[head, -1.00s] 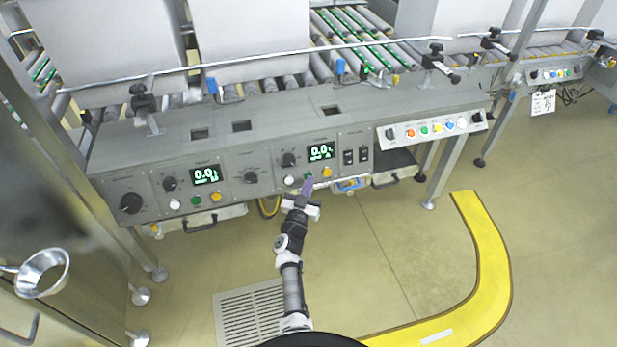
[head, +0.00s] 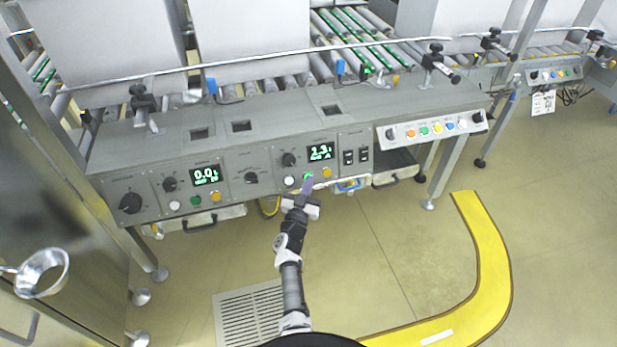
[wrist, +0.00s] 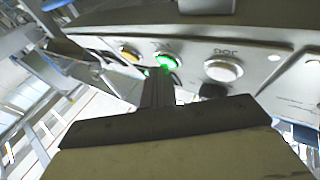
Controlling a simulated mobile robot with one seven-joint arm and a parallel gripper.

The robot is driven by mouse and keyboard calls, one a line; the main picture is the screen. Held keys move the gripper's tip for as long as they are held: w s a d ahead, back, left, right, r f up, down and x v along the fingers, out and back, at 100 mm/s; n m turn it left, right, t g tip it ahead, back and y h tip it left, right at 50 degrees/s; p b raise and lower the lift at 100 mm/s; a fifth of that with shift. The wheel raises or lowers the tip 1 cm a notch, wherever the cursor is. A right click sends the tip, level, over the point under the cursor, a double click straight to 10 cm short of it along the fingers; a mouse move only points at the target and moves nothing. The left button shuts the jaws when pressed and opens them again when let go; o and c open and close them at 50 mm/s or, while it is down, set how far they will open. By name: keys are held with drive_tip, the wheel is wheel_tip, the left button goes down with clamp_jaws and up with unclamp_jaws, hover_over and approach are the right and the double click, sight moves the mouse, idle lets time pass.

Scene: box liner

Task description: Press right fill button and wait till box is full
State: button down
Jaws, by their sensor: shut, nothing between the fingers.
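The right fill button (head: 308,176) is green and lit on the control panel; in the wrist view the lit green button (wrist: 166,61) sits between a yellow button (wrist: 130,53) and a white button (wrist: 223,69). My gripper (head: 307,186) is shut and empty, its tips right at the green button; I cannot tell whether they touch it. The right display (head: 320,152) above reads about 1.3 in green digits. The left display (head: 205,175) reads 0.0. Large white boxes (head: 250,40) stand on the rollers behind the panel. Their insides are out of view.
A second button box (head: 437,130) with coloured buttons is to the right. A metal cabinet with a funnel (head: 42,272) is at the left. A yellow curved floor strip (head: 490,240) and a floor grate (head: 250,315) lie in front. Open floor is to the right.

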drive_tip(key=shift+s, duration=0.1)
drive_tip(key=shift+s+d+r+p, duration=0.2)
drive_tip(key=shift+s+r+p, duration=0.05)
drive_tip(key=shift+s+p, duration=0.45)
drive_tip(key=shift+s+d+r+p, duration=0.25)
drive_tip(key=shift+s+p, duration=0.4)
drive_tip(key=shift+s, duration=0.1)
drive_tip(key=shift+s+d+r+p, duration=0.25)
drive_tip(key=shift+s+r+p, duration=0.05)
drive_tip(key=shift+s+p, duration=0.35)
drive_tip(key=shift+s+d+r+p, duration=0.25)
drive_tip(key=shift+s+p, duration=0.35)
drive_tip(key=shift+s, duration=0.2)
